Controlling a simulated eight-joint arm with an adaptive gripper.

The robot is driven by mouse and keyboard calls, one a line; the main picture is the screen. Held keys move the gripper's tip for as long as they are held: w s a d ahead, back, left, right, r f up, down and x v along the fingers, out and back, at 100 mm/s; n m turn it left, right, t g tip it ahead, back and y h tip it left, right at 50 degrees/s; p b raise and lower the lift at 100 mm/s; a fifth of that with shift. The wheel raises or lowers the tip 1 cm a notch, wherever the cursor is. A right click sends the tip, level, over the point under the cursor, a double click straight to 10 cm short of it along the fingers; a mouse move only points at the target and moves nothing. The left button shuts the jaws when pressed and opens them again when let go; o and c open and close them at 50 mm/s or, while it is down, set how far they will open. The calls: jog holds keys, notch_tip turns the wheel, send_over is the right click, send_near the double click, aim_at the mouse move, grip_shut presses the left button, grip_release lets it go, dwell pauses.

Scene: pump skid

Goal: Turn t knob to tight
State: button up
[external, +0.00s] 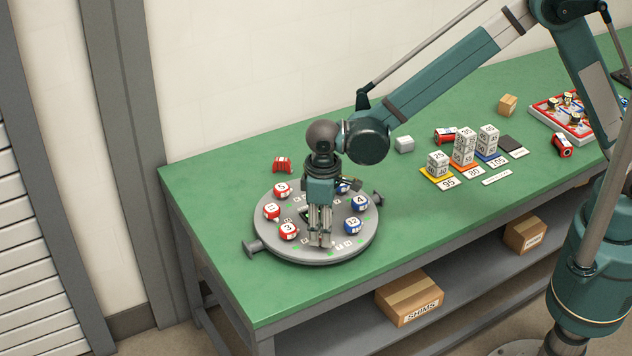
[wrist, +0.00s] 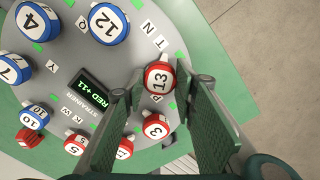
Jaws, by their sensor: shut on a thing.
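A round grey strainer plate (external: 270,245) lies on the green table and carries numbered red and blue knobs. My gripper (wrist: 170,92) points down at the plate's front edge; it also shows in the external view (external: 320,243). Its fingers are closed in on a red knob marked 13 (wrist: 159,77), which sits at the fingertips. The gripper hides this knob in the external view. A white T tag (wrist: 147,27) lies on the plate between knob 13 and a blue knob marked 12 (wrist: 108,24). I cannot tell which knob the T tag belongs to.
A small screen (wrist: 88,92) on the plate reads RED +11. Number block stacks (external: 463,147) and a tray (external: 570,115) stand to the right. The table's left front is clear.

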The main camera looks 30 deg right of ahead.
jog(key=m+b, duration=0.1)
jog(key=m, duration=0.2)
jog(key=shift+f+m, duration=0.1)
jog(key=shift+m, duration=0.3)
jog(key=shift+m+b, duration=0.5)
jog(key=shift+m, duration=1.3)
jog(key=o, duration=0.9)
jog(key=shift+r, duration=0.25)
notch_tip(320, 180, up, 12)
jog(key=shift+f, duration=0.15)
